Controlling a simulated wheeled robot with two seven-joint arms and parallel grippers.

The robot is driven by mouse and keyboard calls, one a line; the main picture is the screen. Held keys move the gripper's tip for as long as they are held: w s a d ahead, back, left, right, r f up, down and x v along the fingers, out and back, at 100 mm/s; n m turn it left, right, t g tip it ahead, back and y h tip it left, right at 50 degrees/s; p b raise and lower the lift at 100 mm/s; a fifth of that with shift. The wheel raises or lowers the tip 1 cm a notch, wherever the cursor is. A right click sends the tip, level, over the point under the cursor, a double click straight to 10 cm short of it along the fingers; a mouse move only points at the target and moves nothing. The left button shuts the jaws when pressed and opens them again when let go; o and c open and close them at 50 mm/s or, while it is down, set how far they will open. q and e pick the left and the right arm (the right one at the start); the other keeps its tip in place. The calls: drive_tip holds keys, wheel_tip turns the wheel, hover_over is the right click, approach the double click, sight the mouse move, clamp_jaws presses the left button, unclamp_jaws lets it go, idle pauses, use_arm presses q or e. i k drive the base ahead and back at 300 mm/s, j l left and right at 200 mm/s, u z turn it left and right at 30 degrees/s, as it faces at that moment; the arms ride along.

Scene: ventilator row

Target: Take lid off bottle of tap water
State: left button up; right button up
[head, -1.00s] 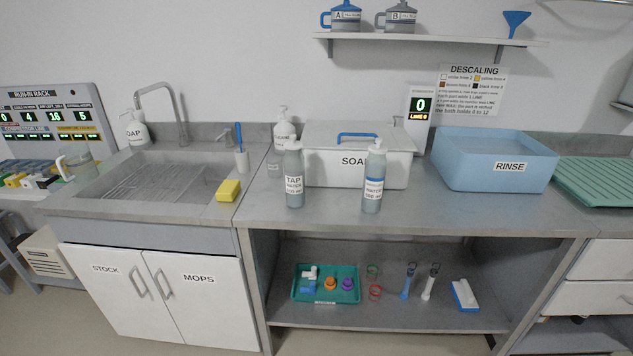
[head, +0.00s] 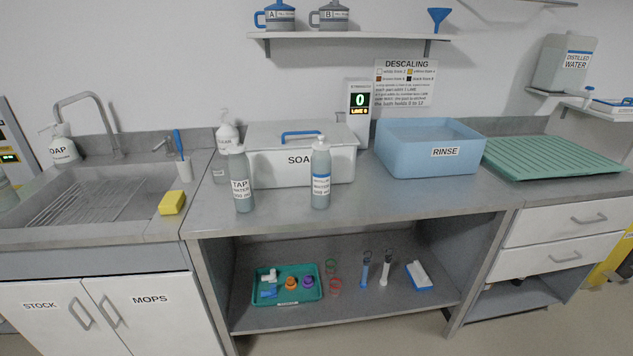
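The tap water bottle (head: 242,187) stands upright on the steel counter, left of the middle. It is grey with a white label reading TAP WATER, and its lid (head: 237,150) is on top. A similar bottle with a blue-and-white label (head: 320,182) stands to its right, apart from it. Neither of my grippers is in the head view.
Behind the bottles is the white SOAK box (head: 338,163) with a blue handle. A blue RINSE tub (head: 400,158) stands to the right. A sink and yellow sponge (head: 172,202) are at left. The counter front (head: 400,196) is clear.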

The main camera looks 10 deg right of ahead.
sight(235, 148)
drive_tip(key=i+j, duration=0.2)
drive_tip(key=i, duration=0.25)
drive_tip(key=i+j, duration=0.2)
drive_tip(key=i, duration=0.3)
drive_tip(key=i+j, duration=0.2)
drive_tip(key=i, duration=0.25)
drive_tip(key=u, duration=0.05)
